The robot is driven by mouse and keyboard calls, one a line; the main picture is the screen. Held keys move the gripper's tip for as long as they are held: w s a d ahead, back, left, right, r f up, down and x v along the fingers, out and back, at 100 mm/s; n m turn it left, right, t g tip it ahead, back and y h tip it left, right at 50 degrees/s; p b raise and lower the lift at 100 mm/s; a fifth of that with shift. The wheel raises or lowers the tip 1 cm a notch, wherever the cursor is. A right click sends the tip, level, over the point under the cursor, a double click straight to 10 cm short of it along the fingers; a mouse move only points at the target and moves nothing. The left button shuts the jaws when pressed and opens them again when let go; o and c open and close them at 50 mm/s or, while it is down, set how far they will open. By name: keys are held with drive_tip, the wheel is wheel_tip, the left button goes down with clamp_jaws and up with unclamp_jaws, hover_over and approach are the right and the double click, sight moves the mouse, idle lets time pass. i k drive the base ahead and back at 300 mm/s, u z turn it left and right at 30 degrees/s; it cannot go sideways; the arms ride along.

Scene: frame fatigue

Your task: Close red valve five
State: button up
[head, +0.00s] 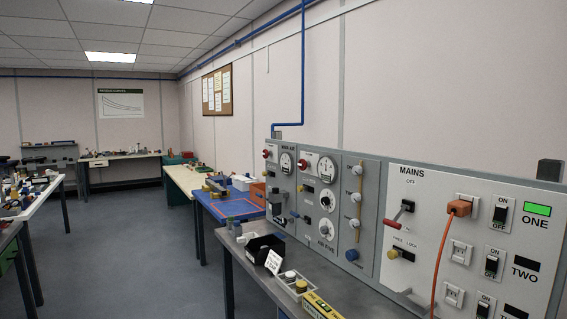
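A grey wall panel (345,235) runs along the right, above a bench. Two small red knobs show on its left part. One red knob (267,153) sits beside a gauge under a label that seems to read "MAIN AIR". The other red knob (302,164) sits left of a second gauge (326,167). A label low on that section seems to read "AIR FIVE". Which knob is red valve five, and whether either is open, I cannot tell at this size. My gripper is not in view.
The mains section (450,225) has a red-handled lever (398,214), switches and an orange plug (459,208) with a hanging cable. The grey bench (300,285) below holds a black bin (262,246) and small parts. A blue-topped bench (228,204) stands beyond. Floor at left (130,250) is clear.

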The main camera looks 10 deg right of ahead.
sight(302, 163)
drive_tip(key=z, duration=0.05)
drive_tip(key=i, duration=0.45)
drive_tip(key=u, duration=0.7)
drive_tip(key=i, duration=0.8)
drive_tip(key=u, duration=0.4)
drive_tip(key=i, duration=0.85)
drive_tip(key=z, duration=1.05)
drive_tip(key=i, duration=0.55)
drive_tip(key=z, duration=0.55)
